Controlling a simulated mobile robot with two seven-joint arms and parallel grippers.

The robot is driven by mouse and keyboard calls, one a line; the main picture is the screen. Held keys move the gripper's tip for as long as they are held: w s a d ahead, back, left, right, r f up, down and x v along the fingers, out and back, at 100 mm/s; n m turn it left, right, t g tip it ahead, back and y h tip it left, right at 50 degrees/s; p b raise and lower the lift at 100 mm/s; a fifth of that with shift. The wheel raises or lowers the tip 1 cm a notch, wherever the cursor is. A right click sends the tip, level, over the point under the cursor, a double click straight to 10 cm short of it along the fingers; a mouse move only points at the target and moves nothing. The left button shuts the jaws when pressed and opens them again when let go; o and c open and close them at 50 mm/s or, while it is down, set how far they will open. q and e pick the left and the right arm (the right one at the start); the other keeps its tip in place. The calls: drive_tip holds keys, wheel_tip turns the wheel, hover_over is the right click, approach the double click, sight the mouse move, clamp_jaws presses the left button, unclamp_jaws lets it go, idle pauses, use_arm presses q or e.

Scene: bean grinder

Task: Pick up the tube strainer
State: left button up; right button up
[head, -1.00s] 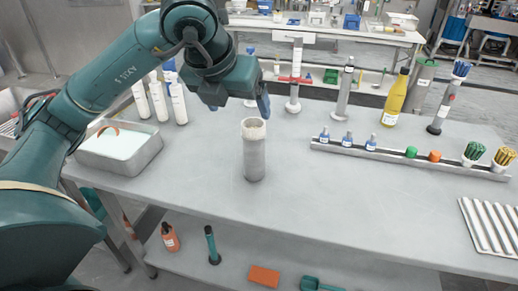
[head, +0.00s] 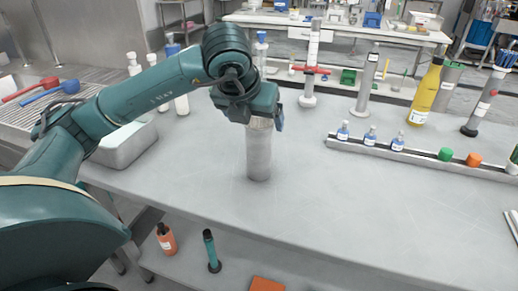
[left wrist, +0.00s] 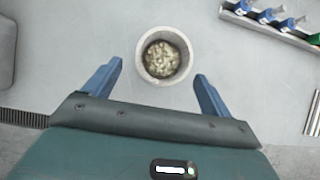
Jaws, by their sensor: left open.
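A grey upright cylinder (head: 258,155), which looks like the tube strainer, stands in the middle of the table. In the left wrist view its pale round rim (left wrist: 146,71) surrounds pale, lumpy contents. My left gripper (head: 262,118) is open above the top of the cylinder and partly hides its rim in the head view. In the left wrist view the two blue fingers lie on either side of the cylinder's near edge, with clear gaps on both sides. My right gripper is not in view.
A metal tray (head: 125,150) is partly behind my left arm. A rail (head: 420,158) with small bottles and coloured caps stands at the right. A yellow bottle (head: 425,95) and tall stands (head: 368,80) are behind. The table around the cylinder is clear.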

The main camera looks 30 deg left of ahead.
sight(259, 145)
use_arm(q)
drive_tip(key=shift+x, duration=2.75)
drive_tip(key=shift+r, duration=0.15)
drive_tip(key=c, duration=1.5)
drive_tip(key=shift+c, duration=0.2)
